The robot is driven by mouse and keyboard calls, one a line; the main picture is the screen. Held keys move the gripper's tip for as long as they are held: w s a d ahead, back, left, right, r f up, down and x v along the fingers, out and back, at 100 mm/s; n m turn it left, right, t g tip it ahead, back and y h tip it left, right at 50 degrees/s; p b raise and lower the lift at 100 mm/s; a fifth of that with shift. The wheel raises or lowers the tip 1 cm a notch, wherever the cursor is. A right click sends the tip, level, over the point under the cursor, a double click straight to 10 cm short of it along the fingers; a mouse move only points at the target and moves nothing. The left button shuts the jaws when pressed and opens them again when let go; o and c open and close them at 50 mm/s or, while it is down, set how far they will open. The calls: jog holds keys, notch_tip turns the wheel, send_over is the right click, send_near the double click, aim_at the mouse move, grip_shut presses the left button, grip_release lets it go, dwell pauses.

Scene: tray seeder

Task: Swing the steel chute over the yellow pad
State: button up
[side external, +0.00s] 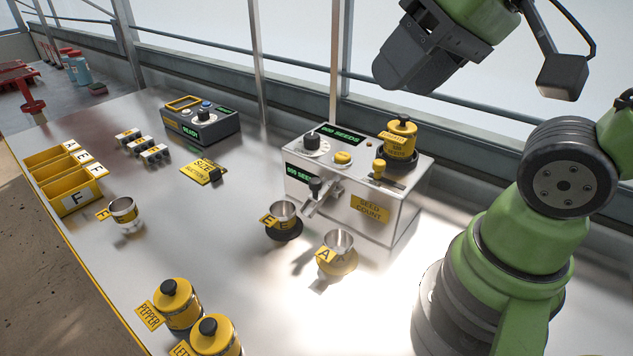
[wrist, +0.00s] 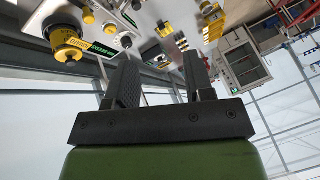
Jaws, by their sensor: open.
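The steel chute (side external: 317,205), with a black knob at its upper end, sticks out from the front of the white seed counter (side external: 392,220). Its lower end points down and left, toward the steel cup tagged E (side external: 283,211) on a black pad (side external: 284,234). The yellow pad (side external: 345,268) lies to the right and nearer the camera, with the steel cup tagged A (side external: 338,243) standing on it. My gripper (side external: 398,75) is high above the bench, behind and above the counter in the picture, apart from the chute. In the wrist view its two fingers (wrist: 163,80) are apart, with nothing between them.
A yellow canister (side external: 400,137) stands on the counter's top. A grey READY box (side external: 203,121), a yellow notice (side external: 203,172), yellow bins (side external: 72,185) and a cup tagged F (side external: 125,214) are left. Two yellow jars (side external: 178,303) stand in front. Bench between them is clear.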

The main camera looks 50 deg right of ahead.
jog(key=w+f+n+g, duration=0.2)
jog(key=w+n+g, duration=0.1)
jog(key=w, duration=0.4)
jog(key=n+g+h, duration=0.2)
jog(key=n+g, duration=0.1)
jog(key=g, duration=0.1)
send_over(315, 181)
notch_tip(315, 181, down, 8)
jog(key=f, duration=0.1)
notch_tip(315, 181, down, 9)
jog(key=shift+r, duration=0.15)
grip_shut()
